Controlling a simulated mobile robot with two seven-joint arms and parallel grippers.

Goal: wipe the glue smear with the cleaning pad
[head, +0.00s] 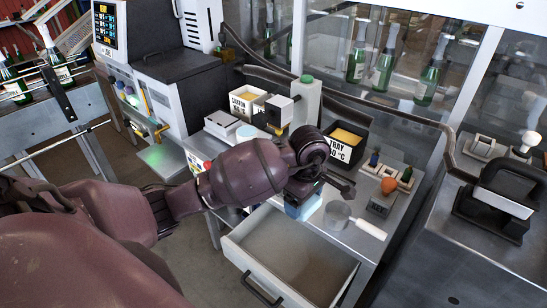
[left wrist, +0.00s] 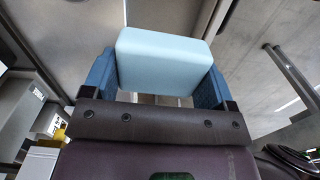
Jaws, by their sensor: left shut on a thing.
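My left gripper (head: 306,192) is over the front of the grey worktop (head: 335,236). It is shut on the cleaning pad, a light blue block (head: 301,208). In the left wrist view the pad (left wrist: 165,60) sits squarely between the two blue fingers of the left gripper (left wrist: 160,80). In the head view the pad is low, close to the worktop; I cannot tell whether it touches. I cannot make out the glue smear; the arm and pad hide part of the worktop. My right gripper is not in view.
An open, empty drawer (head: 240,262) juts out below the worktop. A round grey scoop-like thing with a white handle (head: 370,229) lies right of the pad. Bottles (head: 430,80) are behind glass.

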